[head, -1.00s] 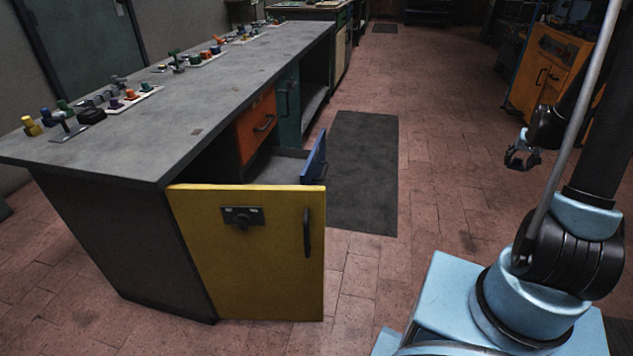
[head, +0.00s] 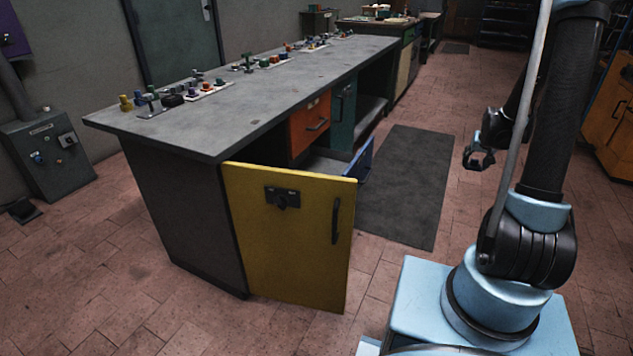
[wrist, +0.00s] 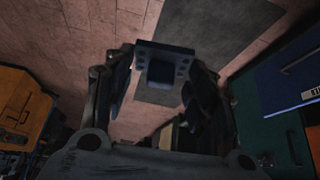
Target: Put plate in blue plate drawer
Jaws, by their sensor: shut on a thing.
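A dark plate (wrist: 163,50) with a square opening and small holes is between the fingers of my gripper (wrist: 160,85) in the wrist view. My gripper is shut on it. In the head view my gripper (head: 480,158) hangs over the floor, right of the workbench and apart from it; the plate is too small to make out there. The blue drawer (head: 366,160) is pulled out from the bench, partly hidden behind the open yellow door. A blue front with a label (wrist: 292,72) shows at the right of the wrist view.
The yellow door (head: 300,235) swings out at the bench's near end. The orange drawer (head: 310,123) and green front (head: 343,115) are beyond it. A dark mat (head: 405,185) lies beside the bench. An orange cabinet (head: 610,115) stands at the right. The floor between is clear.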

